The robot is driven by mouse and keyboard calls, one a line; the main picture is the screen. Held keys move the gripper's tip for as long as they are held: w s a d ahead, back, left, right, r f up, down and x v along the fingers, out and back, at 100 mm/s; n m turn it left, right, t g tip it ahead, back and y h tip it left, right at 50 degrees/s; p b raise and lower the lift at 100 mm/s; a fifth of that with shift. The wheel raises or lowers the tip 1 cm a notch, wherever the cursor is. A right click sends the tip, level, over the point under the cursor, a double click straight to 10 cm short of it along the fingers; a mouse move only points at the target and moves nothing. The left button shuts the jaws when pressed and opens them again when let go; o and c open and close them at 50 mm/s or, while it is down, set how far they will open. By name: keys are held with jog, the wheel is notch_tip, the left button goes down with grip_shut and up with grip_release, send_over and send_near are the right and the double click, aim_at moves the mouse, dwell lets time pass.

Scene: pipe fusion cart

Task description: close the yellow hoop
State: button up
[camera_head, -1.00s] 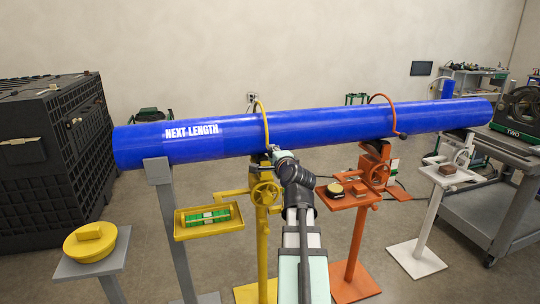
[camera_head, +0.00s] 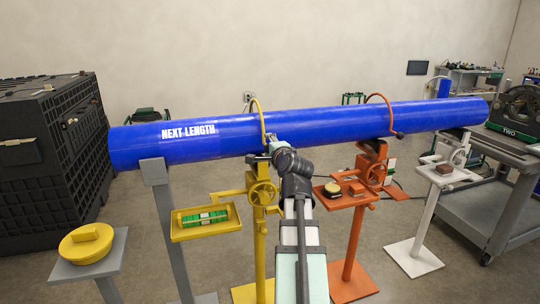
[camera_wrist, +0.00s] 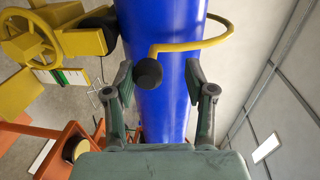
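The yellow hoop (camera_head: 260,118) arcs over the blue pipe (camera_head: 330,124) above the yellow stand (camera_head: 261,212). In the wrist view the hoop (camera_wrist: 192,46) runs from beyond the pipe's right side to a black knob (camera_wrist: 148,73), its free end, which shows in front of the pipe. My gripper (camera_wrist: 160,78) is open, its two fingers apart on either side of the knob in the picture. I cannot tell whether either finger touches it. In the head view my gripper (camera_head: 274,142) is at the pipe's front side by the hoop, largely hidden by my wrist.
The yellow stand's handwheel (camera_head: 262,193) and a tray with a green level (camera_head: 205,217) sit below. An orange stand with an orange hoop (camera_head: 380,97) is to the right, a white stand (camera_head: 440,175) farther right. A yellow cap (camera_head: 86,243) rests at the left.

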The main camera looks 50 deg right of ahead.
notch_tip(320, 180, up, 7)
jog(key=shift+f, duration=0.2)
jog(key=shift+s, duration=0.1)
jog(key=r+v, duration=0.1)
jog(key=v, duration=0.8)
jog(key=r+v, duration=0.2)
jog(key=v, duration=0.8)
jog(key=shift+r+b, duration=0.3)
jog(key=shift+r, duration=0.05)
dwell(1.4)
jog(key=shift+a, duration=0.1)
dwell(0.4)
